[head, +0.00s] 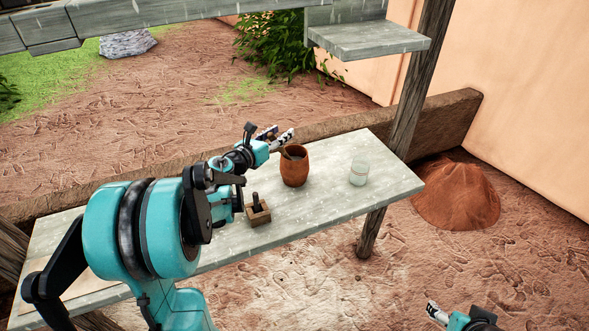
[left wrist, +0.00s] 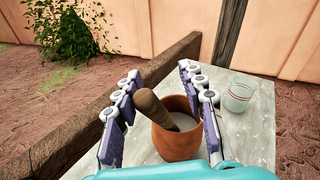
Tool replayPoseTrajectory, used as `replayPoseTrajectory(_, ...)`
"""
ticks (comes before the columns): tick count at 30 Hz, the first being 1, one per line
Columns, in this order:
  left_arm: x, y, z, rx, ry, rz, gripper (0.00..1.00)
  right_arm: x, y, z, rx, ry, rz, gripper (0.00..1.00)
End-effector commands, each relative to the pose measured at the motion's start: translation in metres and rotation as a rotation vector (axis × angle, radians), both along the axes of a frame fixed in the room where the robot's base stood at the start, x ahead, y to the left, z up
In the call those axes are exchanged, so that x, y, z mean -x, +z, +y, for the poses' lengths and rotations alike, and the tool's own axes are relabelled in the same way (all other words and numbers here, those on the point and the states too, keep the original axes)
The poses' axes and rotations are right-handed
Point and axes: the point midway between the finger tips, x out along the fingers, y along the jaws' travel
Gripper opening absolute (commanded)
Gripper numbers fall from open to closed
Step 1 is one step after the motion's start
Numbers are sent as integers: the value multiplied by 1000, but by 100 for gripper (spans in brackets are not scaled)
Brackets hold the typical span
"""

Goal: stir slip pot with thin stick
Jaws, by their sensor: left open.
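The slip pot (head: 294,172) is a brown-orange clay pot standing upright on the grey table. In the left wrist view the pot (left wrist: 180,143) holds pale grey slip. The thin stick (left wrist: 153,109) is brown, leans out of the pot to the left, and its lower end is hidden in the slip. My left gripper (head: 279,136) is open at the pot's upper left. In the left wrist view the stick's top lies between its fingers (left wrist: 160,82), nearer the left finger; I cannot tell whether they touch. My right gripper (head: 437,312) is at the lower right, away from the table.
A clear glass (head: 358,173) stands right of the pot. A small wooden block (head: 258,217) with a dark upright piece sits near the table's front edge. The table (head: 325,203) is bare between them. A wooden post (head: 415,85) rises behind the table's right end.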

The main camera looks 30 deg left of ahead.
Motion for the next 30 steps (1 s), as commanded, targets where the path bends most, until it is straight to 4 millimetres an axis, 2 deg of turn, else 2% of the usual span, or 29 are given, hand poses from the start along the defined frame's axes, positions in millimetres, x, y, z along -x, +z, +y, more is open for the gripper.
replayPoseTrajectory(5, 18, 3, 3, 1, 2, 0, 40, 0, 0, 0, 0, 0, 0, 68)
replayPoseTrajectory(12, 71, 9, 10, -1, 5, 0, 40, 0, 0, 0, 0, 0, 0, 68)
replayPoseTrajectory(18, 104, 14, 14, 1, 3, 0, 40, 0, 0, 0, 0, 0, 0, 68)
replayPoseTrajectory(22, 115, 15, 15, 0, 1, 0, 40, 0, 0, 0, 0, 0, 0, 68)
replayPoseTrajectory(27, 118, 16, 14, 2, 1, -2, 40, 0, 0, 0, 0, 0, 0, 68)
replayPoseTrajectory(30, 114, 29, 11, 60, 28, -34, 40, 0, 0, 0, 0, 0, 0, 68)
